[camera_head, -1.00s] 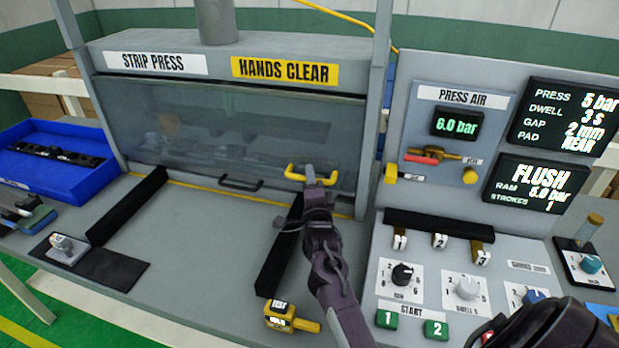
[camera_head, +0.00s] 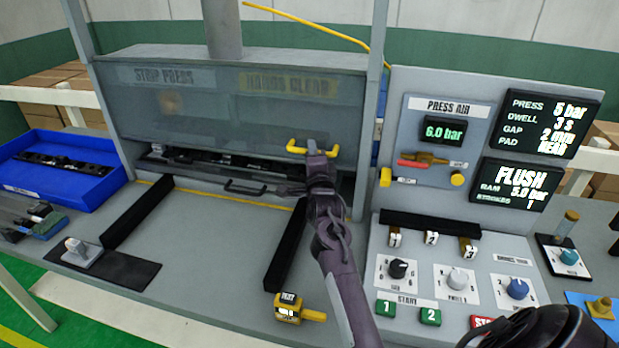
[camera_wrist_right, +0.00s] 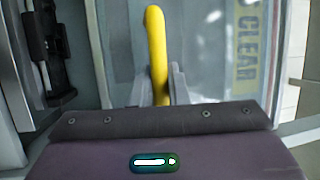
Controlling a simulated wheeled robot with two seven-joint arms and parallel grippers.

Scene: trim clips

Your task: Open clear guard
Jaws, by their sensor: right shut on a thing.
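The clear guard (camera_head: 215,115) of the strip press is a see-through panel, partly raised. It overlaps the STRIP PRESS and HANDS CLEAR signs, which show dimly through it. An open gap lies below its lower edge. Its yellow handle (camera_head: 298,148) is at the lower right of the panel. My right gripper (camera_head: 318,155) is shut on this handle. In the right wrist view, the yellow handle (camera_wrist_right: 155,45) stands between the fingers of the right gripper (camera_wrist_right: 157,85), with the guard (camera_wrist_right: 205,50) behind. My left gripper is not in view.
A black handle (camera_head: 245,187) sits below the gap. Two black rails (camera_head: 138,213) lie on the bench. A yellow TEST tool (camera_head: 290,308) lies near the front. The control panel (camera_head: 480,250) stands at right, a blue tray (camera_head: 60,180) at left.

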